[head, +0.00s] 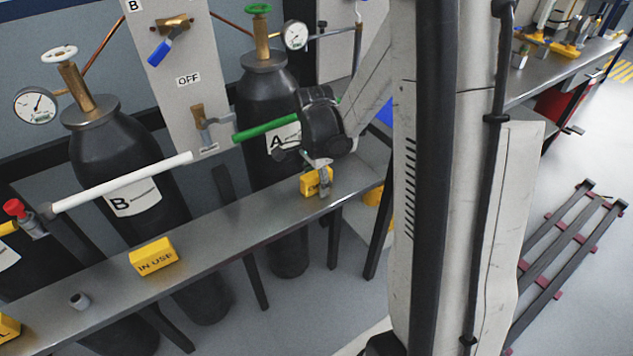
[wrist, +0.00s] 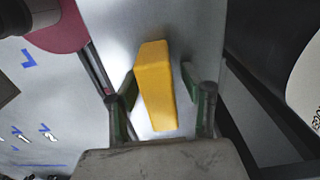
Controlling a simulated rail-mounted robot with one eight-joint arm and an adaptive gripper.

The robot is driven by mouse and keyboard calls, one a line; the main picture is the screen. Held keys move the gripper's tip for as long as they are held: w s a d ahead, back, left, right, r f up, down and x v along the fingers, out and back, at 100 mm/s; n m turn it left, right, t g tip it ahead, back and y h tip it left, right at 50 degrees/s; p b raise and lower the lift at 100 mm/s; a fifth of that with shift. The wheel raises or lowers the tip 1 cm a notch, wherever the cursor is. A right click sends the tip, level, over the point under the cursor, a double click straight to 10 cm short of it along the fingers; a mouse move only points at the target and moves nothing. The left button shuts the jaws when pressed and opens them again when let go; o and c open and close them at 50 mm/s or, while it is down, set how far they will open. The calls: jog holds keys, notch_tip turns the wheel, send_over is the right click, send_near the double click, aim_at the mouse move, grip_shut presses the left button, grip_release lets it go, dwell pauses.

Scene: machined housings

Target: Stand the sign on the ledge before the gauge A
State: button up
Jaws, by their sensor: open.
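A yellow sign (head: 312,184) with dark lettering stands on the grey metal ledge (head: 225,230), in front of the black cylinder labelled A. The round white gauge (head: 295,35) is on that cylinder's valve, under a green handwheel. My gripper (head: 324,188) is over this sign and partly covers it in the head view. In the wrist view the yellow sign (wrist: 156,90) lies between the two open fingers of my gripper (wrist: 160,82), with a gap visible on the right; contact on the left cannot be told.
Another yellow sign reading IN USE (head: 153,257) stands on the ledge before cylinder B (head: 120,160). A third yellow sign (head: 8,328) is at the left edge.

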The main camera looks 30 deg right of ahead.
aim_at(316, 173)
notch_tip(316, 173, up, 12)
jog(key=shift+a+f+p, duration=0.1)
jog(key=shift+f+p, duration=0.15)
jog(key=shift+p, duration=0.9)
jog(key=shift+a+r, duration=0.1)
jog(key=shift+r, duration=0.35)
jog(key=s+a+r+n+t, duration=0.3)
jog(key=s+a+r+n, duration=0.1)
jog(key=s+a+n, duration=0.3)
jog(key=s+a+r+n+t, duration=0.4)
jog(key=s+a+n, duration=0.3)
jog(key=n, duration=0.4)
jog(key=shift+a+r, duration=0.15)
jog(key=shift+r, duration=0.65)
